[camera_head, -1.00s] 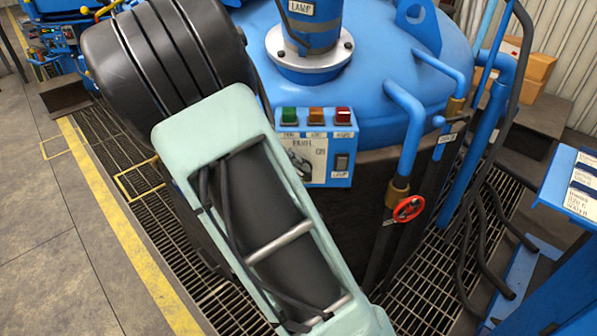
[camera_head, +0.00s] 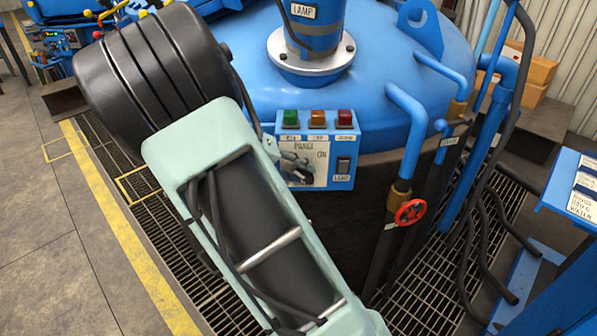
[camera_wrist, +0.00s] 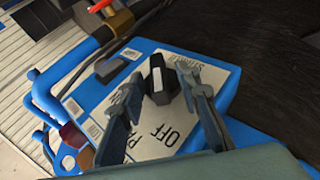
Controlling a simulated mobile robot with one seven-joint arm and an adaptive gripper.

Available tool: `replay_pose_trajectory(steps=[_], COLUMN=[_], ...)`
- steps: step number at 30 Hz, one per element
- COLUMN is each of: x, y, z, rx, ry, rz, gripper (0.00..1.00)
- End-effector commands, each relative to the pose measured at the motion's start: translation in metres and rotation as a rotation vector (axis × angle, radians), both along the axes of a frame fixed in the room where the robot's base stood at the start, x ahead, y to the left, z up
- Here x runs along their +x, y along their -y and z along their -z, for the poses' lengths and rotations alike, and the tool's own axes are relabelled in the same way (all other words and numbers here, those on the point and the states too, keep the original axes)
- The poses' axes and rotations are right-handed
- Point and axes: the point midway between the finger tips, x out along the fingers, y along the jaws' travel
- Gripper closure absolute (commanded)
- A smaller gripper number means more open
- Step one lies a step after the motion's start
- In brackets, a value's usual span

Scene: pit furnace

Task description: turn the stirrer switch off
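The stirrer switch is a black rotary knob (camera_wrist: 158,85) with a pale mark, on a white plate of the blue control panel. The word OFF is printed on the plate, on the side towards my gripper. My gripper (camera_wrist: 161,76) is open, with one finger on each side of the knob. I see gaps between the fingers and the knob; contact is not clear. In the head view, the panel (camera_head: 343,184) is partly behind my arm. The dark gripper tips (camera_head: 298,164) show in front of its white plate, and the knob cannot be made out there.
Green (camera_head: 290,119), orange (camera_head: 317,118) and red (camera_head: 345,117) buttons top the panel, with a black lamp rocker switch (camera_head: 342,165) at right. A blue pipe (camera_head: 410,135) and red valve wheel (camera_head: 410,213) stand to the right. The blue furnace lid (camera_head: 375,90) is behind.

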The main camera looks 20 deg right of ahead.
Motion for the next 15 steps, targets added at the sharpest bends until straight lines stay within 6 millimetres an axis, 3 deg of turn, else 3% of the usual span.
replay_pose_trajectory(steps=[8,15], x=[0.000,-0.002], y=[-0.006,-0.040], z=[-0.005,-0.033], rx=[0.001,0.002], ry=[0.002,0.004], rz=[-0.001,-0.004], gripper=[0.70,0.70])
